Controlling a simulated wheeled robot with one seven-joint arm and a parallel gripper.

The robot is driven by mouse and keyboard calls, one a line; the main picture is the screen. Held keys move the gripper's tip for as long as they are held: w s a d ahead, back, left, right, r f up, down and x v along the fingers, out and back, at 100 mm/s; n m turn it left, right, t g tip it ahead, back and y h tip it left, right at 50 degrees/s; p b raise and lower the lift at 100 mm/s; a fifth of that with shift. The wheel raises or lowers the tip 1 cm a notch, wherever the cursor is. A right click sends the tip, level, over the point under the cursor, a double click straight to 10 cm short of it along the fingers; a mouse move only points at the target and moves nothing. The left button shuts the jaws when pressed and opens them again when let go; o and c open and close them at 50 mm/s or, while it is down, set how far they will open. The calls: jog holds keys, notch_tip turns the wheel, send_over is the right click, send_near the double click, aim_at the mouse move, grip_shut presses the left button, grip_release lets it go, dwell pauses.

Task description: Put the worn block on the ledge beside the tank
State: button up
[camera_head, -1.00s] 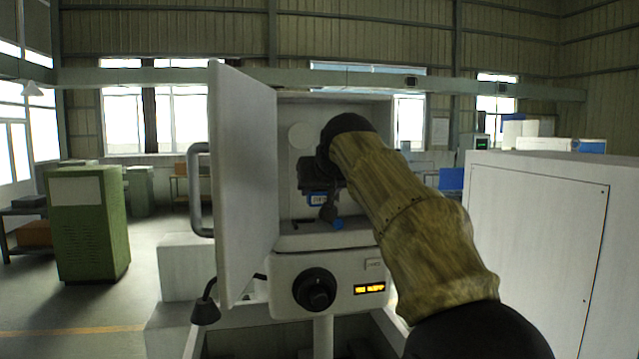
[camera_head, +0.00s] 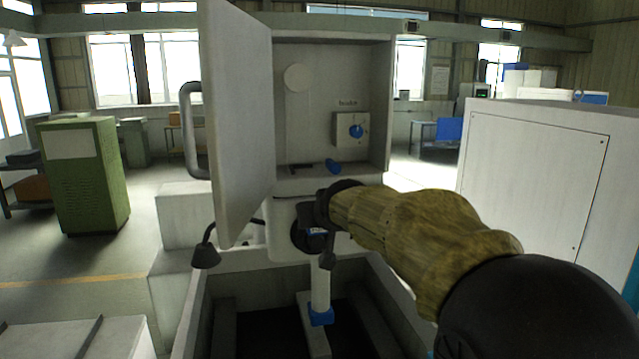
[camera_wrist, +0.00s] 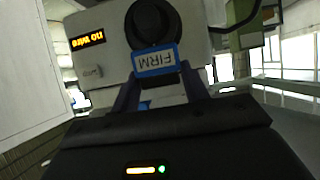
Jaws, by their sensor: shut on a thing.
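The label is upside down in the wrist view, and the fingers are on either side of the block. In the head view the held block (camera_head: 316,231) is small and partly hidden by my gripper, in front of the machine's dark knob. No wear can be made out on it. The open tank (camera_head: 195,325) lies below, with a post and a blue piece (camera_head: 321,316) inside. Pale stepped surfaces (camera_head: 185,222) stand left of the tank; which one is the ledge is unclear.
The white cabinet (camera_head: 383,110) is open, its door (camera_head: 238,130) swung left. Inside are a feeder plate with a blue knob (camera_head: 356,131) and a blue cylinder (camera_head: 333,166). A large white cabinet (camera_head: 530,180) stands right.

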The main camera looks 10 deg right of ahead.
jog(key=s+f, duration=0.2)
jog(key=f, duration=1.4)
jog(key=s+f, duration=0.3)
jog(key=f, duration=1.4)
jog(key=s+f, duration=0.2)
jog(key=f, duration=1.5)
jog(key=shift+s+d, duration=0.15)
jog(key=shift+s, duration=0.15)
jog(key=shift+f, duration=0.15)
notch_tip(320, 180, down, 8)
jog(key=b, duration=0.8)
